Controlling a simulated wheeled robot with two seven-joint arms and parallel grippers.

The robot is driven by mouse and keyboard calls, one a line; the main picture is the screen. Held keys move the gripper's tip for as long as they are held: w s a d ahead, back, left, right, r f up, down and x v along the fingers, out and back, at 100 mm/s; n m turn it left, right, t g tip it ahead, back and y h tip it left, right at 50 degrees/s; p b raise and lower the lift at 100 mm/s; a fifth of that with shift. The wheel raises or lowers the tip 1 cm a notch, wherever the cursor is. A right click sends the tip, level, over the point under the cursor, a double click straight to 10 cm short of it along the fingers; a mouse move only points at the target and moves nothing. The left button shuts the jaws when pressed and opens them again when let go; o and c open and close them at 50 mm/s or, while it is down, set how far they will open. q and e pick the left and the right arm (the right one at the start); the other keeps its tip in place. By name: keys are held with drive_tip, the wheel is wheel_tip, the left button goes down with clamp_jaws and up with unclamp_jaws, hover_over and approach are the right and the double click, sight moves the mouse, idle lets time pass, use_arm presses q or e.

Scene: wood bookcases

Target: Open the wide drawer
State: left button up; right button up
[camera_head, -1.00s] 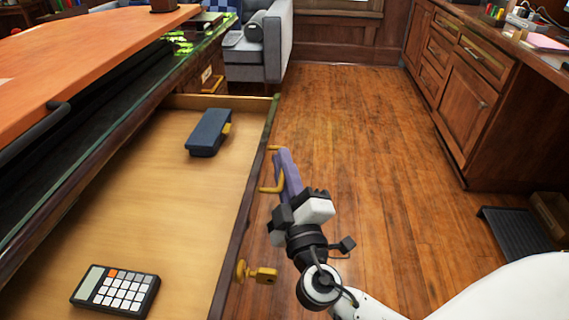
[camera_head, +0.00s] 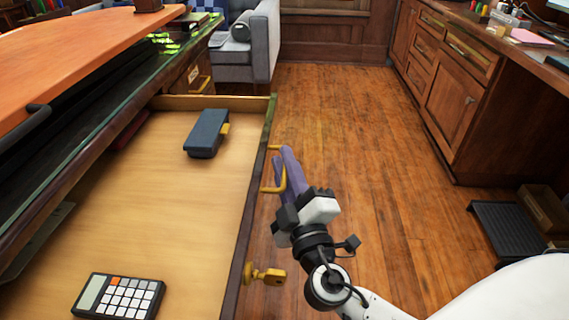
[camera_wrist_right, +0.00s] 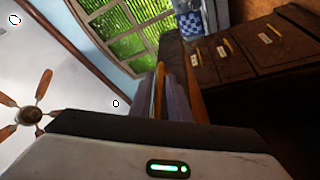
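The wide drawer (camera_head: 200,190) is pulled far out from under the orange-topped desk at the left. Its front board runs down the middle of the head view. A brass handle (camera_head: 284,185) sticks out from the front's far half. My right gripper (camera_head: 283,160) is at this handle, with its two purple fingers close together on either side of the bar. It appears shut on it. In the wrist view the fingers (camera_wrist_right: 167,98) show a thin brass strip between them. My left gripper is not in view.
The drawer holds a dark blue case (camera_head: 206,134) and a calculator (camera_head: 118,297). The wooden floor (camera_head: 365,150) to the right is open, up to cabinets (camera_head: 462,95) and a black step (camera_head: 508,235).

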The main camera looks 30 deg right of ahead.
use_arm(q)
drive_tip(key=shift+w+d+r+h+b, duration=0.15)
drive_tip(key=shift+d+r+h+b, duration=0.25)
drive_tip(key=shift+b, duration=0.3)
use_arm(e)
drive_tip(key=v, duration=1)
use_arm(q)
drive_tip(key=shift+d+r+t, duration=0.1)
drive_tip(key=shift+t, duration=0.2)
use_arm(e)
drive_tip(key=shift+s+a, duration=0.1)
drive_tip(key=shift+s, duration=0.05)
